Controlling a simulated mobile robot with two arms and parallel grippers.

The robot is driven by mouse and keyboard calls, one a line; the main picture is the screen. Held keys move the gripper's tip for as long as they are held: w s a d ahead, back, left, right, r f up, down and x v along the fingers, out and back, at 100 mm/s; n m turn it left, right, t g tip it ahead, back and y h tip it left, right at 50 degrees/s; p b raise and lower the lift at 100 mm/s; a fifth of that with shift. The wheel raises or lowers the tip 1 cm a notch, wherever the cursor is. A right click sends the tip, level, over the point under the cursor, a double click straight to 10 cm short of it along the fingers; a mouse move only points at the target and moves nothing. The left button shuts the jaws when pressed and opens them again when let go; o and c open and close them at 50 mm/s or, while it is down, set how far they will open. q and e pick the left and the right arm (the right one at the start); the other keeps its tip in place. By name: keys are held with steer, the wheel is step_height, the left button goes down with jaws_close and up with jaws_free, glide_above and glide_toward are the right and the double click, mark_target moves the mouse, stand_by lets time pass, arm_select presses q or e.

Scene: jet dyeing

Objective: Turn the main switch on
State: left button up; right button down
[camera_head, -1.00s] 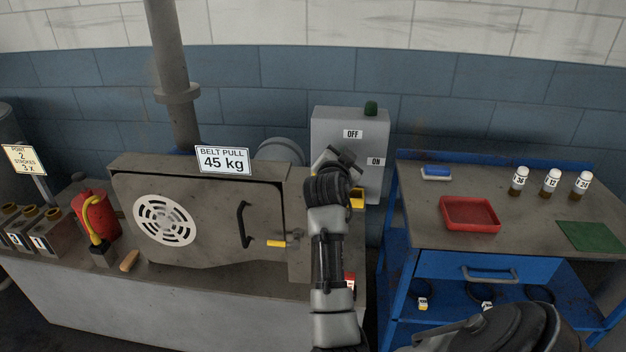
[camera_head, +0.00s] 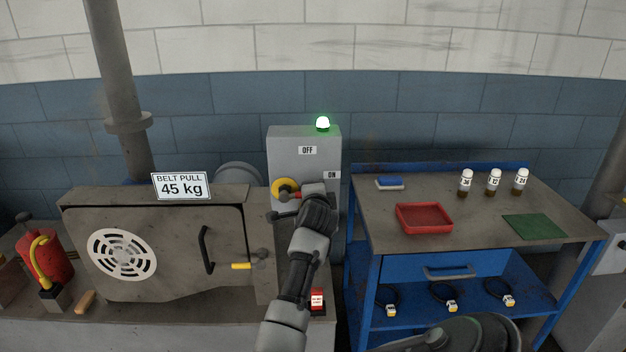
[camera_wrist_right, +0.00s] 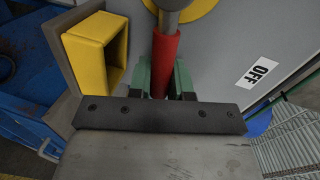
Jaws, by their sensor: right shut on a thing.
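The switch box (camera_head: 275,148) is a grey cabinet on the back wall, with an OFF label (camera_head: 307,150) above and an ON label (camera_head: 332,175) to the right. On its front is a yellow disc (camera_head: 281,184) with a red-gripped lever (camera_wrist_right: 166,56). My right gripper (camera_wrist_right: 164,76) is shut on the red grip, which lies between its green fingers in the wrist view. In the head view my right gripper (camera_head: 300,195) and arm hide part of the lever and box front. The green lamp (camera_head: 323,124) on top is lit. My left gripper is not in view.
A yellow square frame (camera_wrist_right: 118,48) stands close beside my right gripper. A grey machine (camera_head: 180,245) with a belt-pull sign is left of the box. A blue workbench (camera_head: 375,215) with a red tray (camera_head: 424,231) and vials is to the right.

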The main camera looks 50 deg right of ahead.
steer(key=shift+f+m, duration=0.45)
steer(key=shift+m, duration=0.15)
